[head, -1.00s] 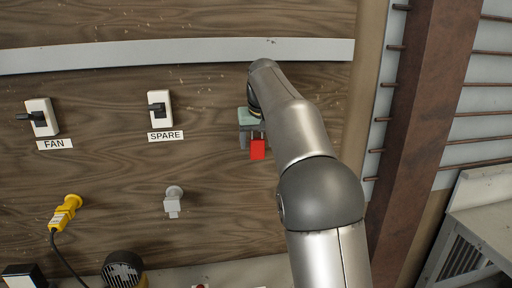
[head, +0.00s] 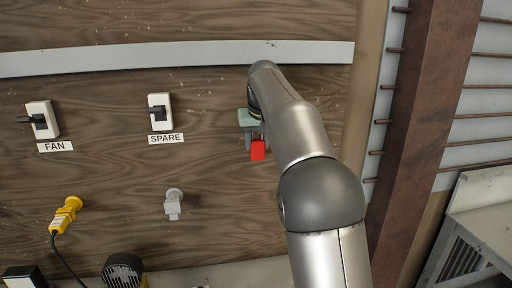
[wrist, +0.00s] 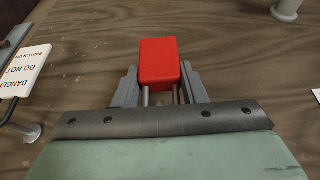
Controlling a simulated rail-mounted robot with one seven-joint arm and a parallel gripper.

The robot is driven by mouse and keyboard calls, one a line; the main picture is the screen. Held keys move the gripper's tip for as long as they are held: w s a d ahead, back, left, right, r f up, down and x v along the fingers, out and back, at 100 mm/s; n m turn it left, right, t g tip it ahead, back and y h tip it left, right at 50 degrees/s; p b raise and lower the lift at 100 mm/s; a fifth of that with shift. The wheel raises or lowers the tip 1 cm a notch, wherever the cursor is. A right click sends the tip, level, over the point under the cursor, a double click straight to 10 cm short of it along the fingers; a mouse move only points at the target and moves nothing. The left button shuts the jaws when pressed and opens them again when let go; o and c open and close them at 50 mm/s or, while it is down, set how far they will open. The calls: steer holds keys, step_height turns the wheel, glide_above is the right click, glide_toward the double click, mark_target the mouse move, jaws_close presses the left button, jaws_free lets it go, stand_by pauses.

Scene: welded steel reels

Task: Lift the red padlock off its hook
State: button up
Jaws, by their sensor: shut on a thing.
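The red padlock (head: 257,151) hangs in front of the wooden panel, body down, right of the SPARE switch. In the wrist view the padlock (wrist: 158,62) shows its red body and two shackle legs between my fingers. My gripper (wrist: 158,88) has a grey finger on each side of it and is shut on it. In the head view my gripper (head: 256,138) reaches it from above, at the end of my arm. The hook and the top of the shackle are hidden behind my gripper.
A white danger tag (wrist: 24,72) is left in the wrist view, near a metal peg (wrist: 31,133). The FAN switch (head: 42,120), SPARE switch (head: 160,112), grey fitting (head: 173,204) and yellow plug (head: 66,214) are on the panel. A pale rail (head: 180,55) runs above.

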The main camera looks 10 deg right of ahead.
steer(key=shift+r+p, duration=0.45)
steer(key=shift+s, duration=0.1)
steer(key=shift+s+r+b, duration=0.2)
steer(key=shift+s+b, duration=0.45)
steer(key=shift+s, duration=0.35)
steer(key=shift+s+r+b, duration=0.2)
steer(key=shift+s+b, duration=0.4)
steer(key=shift+s, duration=0.4)
steer(key=s+b, duration=0.4)
steer(key=s, duration=0.3)
